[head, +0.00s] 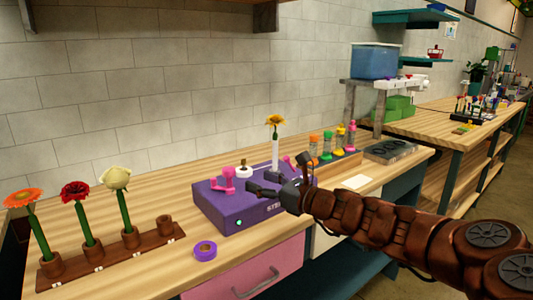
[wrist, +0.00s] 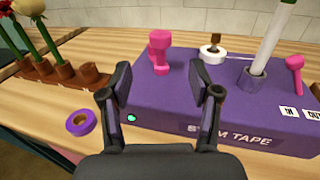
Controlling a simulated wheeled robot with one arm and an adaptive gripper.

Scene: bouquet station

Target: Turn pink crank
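A purple stem tape machine (head: 240,215) sits on the wooden bench, and its front also shows in the wrist view (wrist: 165,118). A pink crank (head: 222,180) with an upright handle stands at the left of its top. In the wrist view the crank (wrist: 160,52) is beyond my fingertips, roughly in line with the gap between them. My gripper (head: 276,175) is open and empty over the front of the machine, to the right of the crank in the head view. The fingers show apart in the wrist view (wrist: 162,82), not touching the crank.
A pink lever (wrist: 294,74) stands at the machine's right. A white tape roll (wrist: 211,52) and a white tube (head: 275,153) holding a yellow flower are on top. A purple tape roll (head: 205,250) and a brown flower rack (head: 105,256) lie to the left.

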